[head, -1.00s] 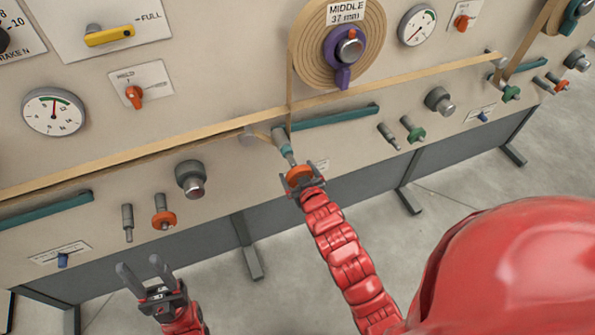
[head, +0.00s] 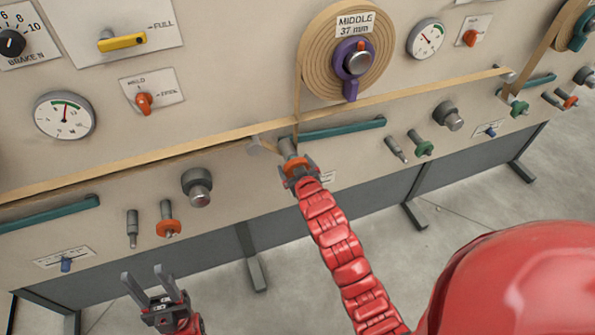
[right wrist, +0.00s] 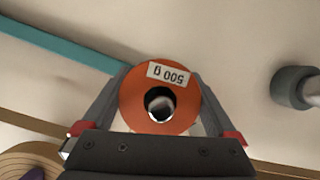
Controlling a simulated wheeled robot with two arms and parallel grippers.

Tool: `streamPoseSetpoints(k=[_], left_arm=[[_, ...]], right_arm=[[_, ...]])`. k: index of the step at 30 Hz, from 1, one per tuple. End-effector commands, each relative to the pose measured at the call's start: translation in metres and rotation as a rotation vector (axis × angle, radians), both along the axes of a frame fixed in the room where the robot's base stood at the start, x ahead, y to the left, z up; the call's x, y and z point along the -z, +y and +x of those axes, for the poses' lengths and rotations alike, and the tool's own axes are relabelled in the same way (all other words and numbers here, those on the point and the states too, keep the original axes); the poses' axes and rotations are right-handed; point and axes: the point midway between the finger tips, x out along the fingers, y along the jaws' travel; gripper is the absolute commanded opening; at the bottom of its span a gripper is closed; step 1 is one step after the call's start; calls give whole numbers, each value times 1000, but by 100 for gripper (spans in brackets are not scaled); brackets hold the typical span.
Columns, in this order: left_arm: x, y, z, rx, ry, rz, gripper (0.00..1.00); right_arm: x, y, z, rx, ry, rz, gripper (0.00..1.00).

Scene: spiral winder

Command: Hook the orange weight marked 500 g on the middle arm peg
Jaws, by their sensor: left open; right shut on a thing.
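The orange weight (head: 294,164) is a ring-shaped disc in my right gripper (head: 299,172), right at the middle arm peg (head: 286,146), which sticks out of the panel under the middle roll. In the right wrist view the weight (right wrist: 181,86) sits between both fingers of the gripper (right wrist: 160,100), its 500 g label upside down. A pale rod end (right wrist: 160,104) shows inside its hole, so the weight appears to be around the peg; how deep I cannot tell. My left gripper (head: 152,286) is open and empty at the lower left, apart from the panel.
Another orange weight (head: 168,227) is on a peg to the left, beside a bare grey peg (head: 132,228). A grey knob (head: 197,186) and a teal bar (head: 340,128) flank the middle peg. A tan strip (head: 200,140) runs across just above it.

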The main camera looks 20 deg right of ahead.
Motion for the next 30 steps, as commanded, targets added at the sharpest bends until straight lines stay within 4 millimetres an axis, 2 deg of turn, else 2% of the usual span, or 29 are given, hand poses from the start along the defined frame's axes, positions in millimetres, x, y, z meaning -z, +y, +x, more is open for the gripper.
streamPoseSetpoints(k=[16, 30], left_arm=[[5, 0, 0, 0, 0, 0, 50], [16, 0, 0, 0, 0, 0, 50]], right_arm=[[4, 0, 3, -1, -3, 0, 0], [22, 0, 3, 1, -2, 0, 0]])
